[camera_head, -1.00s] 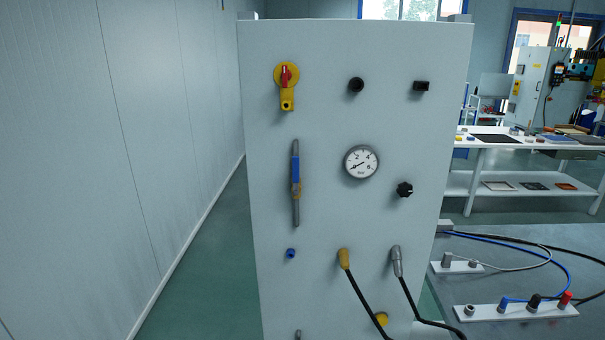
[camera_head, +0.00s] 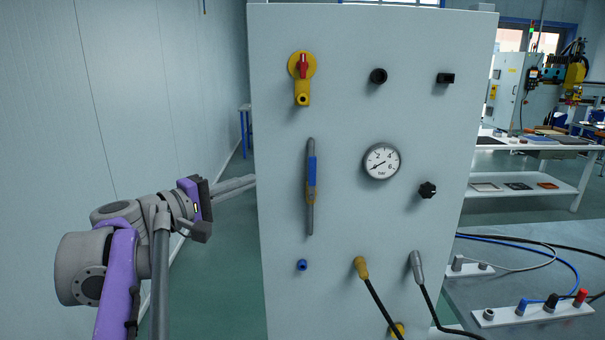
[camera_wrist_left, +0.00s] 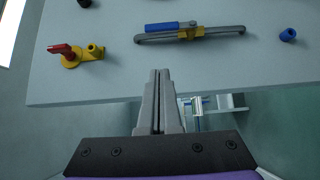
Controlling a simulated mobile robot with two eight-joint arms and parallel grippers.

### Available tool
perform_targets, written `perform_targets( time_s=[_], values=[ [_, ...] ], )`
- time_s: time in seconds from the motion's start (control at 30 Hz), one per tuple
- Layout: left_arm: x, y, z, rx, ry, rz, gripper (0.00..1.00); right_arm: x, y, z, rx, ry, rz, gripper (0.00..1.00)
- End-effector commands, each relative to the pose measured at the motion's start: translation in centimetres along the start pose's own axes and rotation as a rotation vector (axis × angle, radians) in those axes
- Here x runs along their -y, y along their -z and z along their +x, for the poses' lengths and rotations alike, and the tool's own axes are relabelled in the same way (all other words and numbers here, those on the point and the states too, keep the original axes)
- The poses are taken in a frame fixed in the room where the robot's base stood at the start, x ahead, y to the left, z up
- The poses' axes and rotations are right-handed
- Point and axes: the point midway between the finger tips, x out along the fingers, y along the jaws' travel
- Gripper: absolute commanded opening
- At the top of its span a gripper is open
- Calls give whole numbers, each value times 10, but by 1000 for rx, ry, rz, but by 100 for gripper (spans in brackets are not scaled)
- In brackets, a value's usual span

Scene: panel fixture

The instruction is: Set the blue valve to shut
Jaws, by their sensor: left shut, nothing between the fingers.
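The blue valve (camera_head: 312,171) is a blue lever handle on a vertical grey pipe at the left of the white panel (camera_head: 350,225). Its handle lies in line with the pipe. In the left wrist view the valve (camera_wrist_left: 162,26) shows sideways with a yellow body beside the blue handle. My left gripper (camera_head: 252,181) is shut and empty, just left of the panel's left edge and apart from the valve. The shut fingers (camera_wrist_left: 159,75) also show in the left wrist view, pointing at the panel's edge. My right gripper is not in view.
Above the valve is a red and yellow rotary switch (camera_head: 303,75). A pressure gauge (camera_head: 382,161) and a black knob (camera_head: 427,190) are to its right. A small blue fitting (camera_head: 302,265) is below. Cables hang from the lower panel. A plain wall is left of my arm.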

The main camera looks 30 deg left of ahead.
Motion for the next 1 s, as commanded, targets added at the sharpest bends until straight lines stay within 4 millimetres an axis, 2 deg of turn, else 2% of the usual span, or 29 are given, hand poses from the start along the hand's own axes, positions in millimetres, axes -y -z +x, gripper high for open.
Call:
perform_targets(
  time_s=[0.4, 0.63, 1.0],
  values=[
    [1, -2, 88, 6, 1, -1, 0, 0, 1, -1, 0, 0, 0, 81],
    [1, -25, 108, 5, 2, 0, 0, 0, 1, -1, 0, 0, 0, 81],
    [1, -30, 114, 2, 2, 1, 0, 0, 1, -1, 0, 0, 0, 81]
  ],
)
